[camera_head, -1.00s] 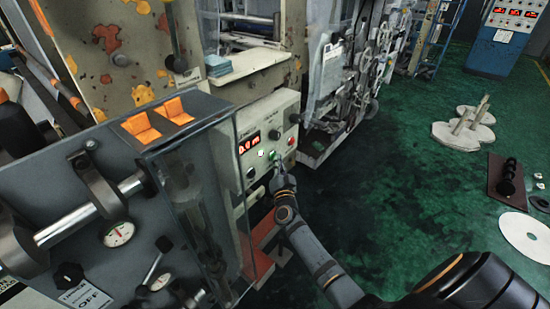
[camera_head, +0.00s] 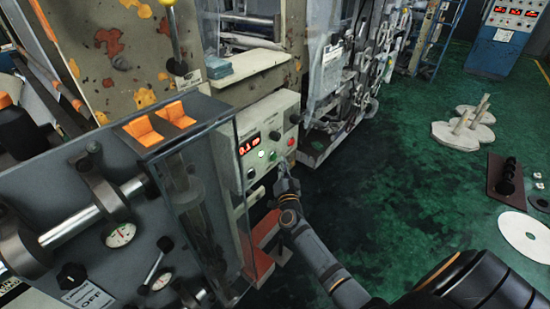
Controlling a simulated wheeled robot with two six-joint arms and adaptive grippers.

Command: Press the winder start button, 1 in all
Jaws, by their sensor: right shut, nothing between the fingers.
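The winder control panel (camera_head: 272,118) is a pale box with a lit red display (camera_head: 249,144) that appears to read 0.1 m. A green button (camera_head: 272,156) sits low on its face, beside a white round button (camera_head: 261,154) and a red one (camera_head: 291,141). My right gripper (camera_head: 283,168) is shut and empty, its tip just below and right of the green button. The green button shows clear of the tip; whether the tip touches the panel cannot be told. My left gripper is not in view.
A grey machine housing with rollers and a clear guard (camera_head: 190,200) stands close on the left. A red-orange block (camera_head: 262,232) lies below the panel. Open green floor (camera_head: 400,190) stretches right, with a white disc (camera_head: 528,236) and spools farther off.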

